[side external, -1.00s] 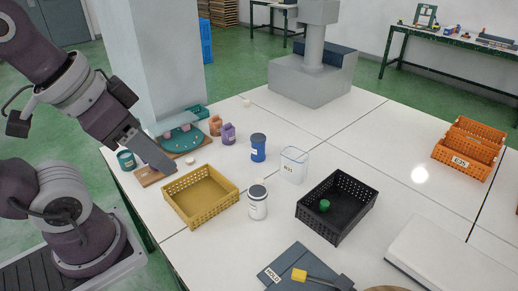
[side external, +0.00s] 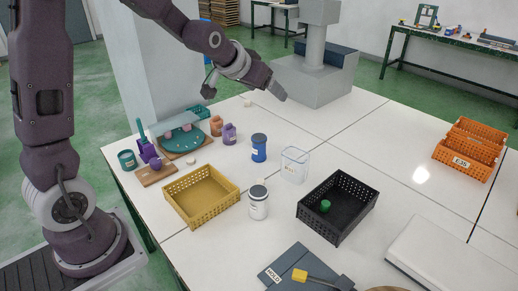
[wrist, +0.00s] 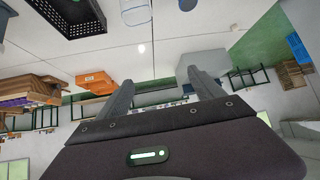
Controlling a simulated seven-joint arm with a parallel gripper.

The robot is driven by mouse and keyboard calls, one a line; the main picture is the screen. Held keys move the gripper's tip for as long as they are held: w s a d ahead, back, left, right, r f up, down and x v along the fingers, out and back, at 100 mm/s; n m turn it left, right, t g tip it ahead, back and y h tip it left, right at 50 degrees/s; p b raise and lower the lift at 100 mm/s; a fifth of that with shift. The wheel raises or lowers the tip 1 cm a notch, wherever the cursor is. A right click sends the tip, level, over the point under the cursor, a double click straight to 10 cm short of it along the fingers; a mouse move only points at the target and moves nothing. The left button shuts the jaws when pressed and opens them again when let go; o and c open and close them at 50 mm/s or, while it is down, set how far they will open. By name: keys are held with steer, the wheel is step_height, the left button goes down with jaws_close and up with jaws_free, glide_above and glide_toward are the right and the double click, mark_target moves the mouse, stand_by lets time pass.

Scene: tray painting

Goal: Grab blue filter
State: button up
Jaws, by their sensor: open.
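A blue canister with a dark lid (side external: 259,150) stands upright on the white table, left of the clear container. It is the only blue item of that kind among the nearby objects. A bit of blue at the top edge of the wrist view (wrist: 187,4) appears to be the same canister, mostly cut off. My gripper (side external: 279,94) is raised above the table, above and beyond the canister, and apart from it. In the wrist view the two fingers (wrist: 160,76) are spread with nothing between them.
A clear container (side external: 294,165), white jar (side external: 258,203), yellow crate (side external: 171,184) and black crate (side external: 363,215) stand close around the canister. Purple (side external: 229,134) and orange (side external: 215,126) bottles are to its left. A grey machine (side external: 305,92) stands behind.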

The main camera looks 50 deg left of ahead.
mark_target(259, 137)
steer(key=w+a+f+t+y, duration=0.1)
steer(key=w+a+f, duration=0.2)
steer(key=a+f, duration=0.2)
steer(key=w+a+f+n+t+y, duration=0.1)
steer(key=w+a+f, duration=0.3)
steer(key=f, duration=0.7)
steer(key=w+a+f+n+t, duration=0.1)
steer(key=w+a+f, duration=0.3)
steer(key=f, duration=0.4)
steer(key=shift+w+a+f+y, duration=0.1)
steer(key=shift+a+y, duration=0.1)
steer(key=shift+a, duration=0.25)
steer(key=shift+w+a+f+y, duration=0.1)
steer(key=shift+a+y, duration=0.1)
steer(key=shift+a, duration=0.2)
step_height(259, 137, down, 7)
steer(key=shift+w+f, duration=0.1)
steer(key=shift+f, duration=0.05)
steer(key=shift+x, duration=0.8)
steer(key=shift+w+a, duration=0.25)
steer(key=shift+w, duration=0.25)
steer(key=c, duration=1.6)
